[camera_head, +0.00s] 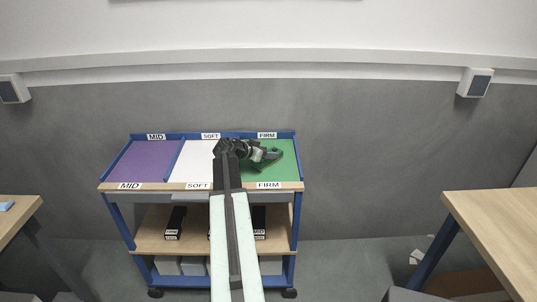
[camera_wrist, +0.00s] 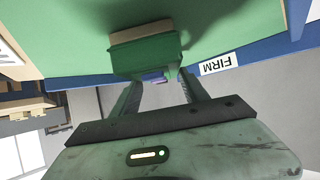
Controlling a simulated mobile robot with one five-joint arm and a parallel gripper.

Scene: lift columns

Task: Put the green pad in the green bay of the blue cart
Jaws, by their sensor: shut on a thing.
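The blue cart (camera_head: 294,234) stands against the grey wall, with a purple bay, a white bay and a green bay (camera_head: 287,173) on its top. The green bay is at the right and has FIRM labels. My gripper (camera_head: 272,155) is over the green bay. In the wrist view my gripper (camera_wrist: 160,80) is shut on the green pad (camera_wrist: 150,55), a green block with a tan face. The green bay floor (camera_wrist: 70,35) lies behind the pad. I cannot tell whether the pad touches the floor. In the head view the pad is hard to tell from my gripper.
The purple bay (camera_head: 148,160) is labelled MID and the white bay (camera_head: 194,163) is labelled SOFT. A raised blue rim runs along the back and sides. Black boxes (camera_head: 175,223) stand on the shelf below. Wooden tables stand at the left (camera_head: 18,212) and right (camera_head: 500,225).

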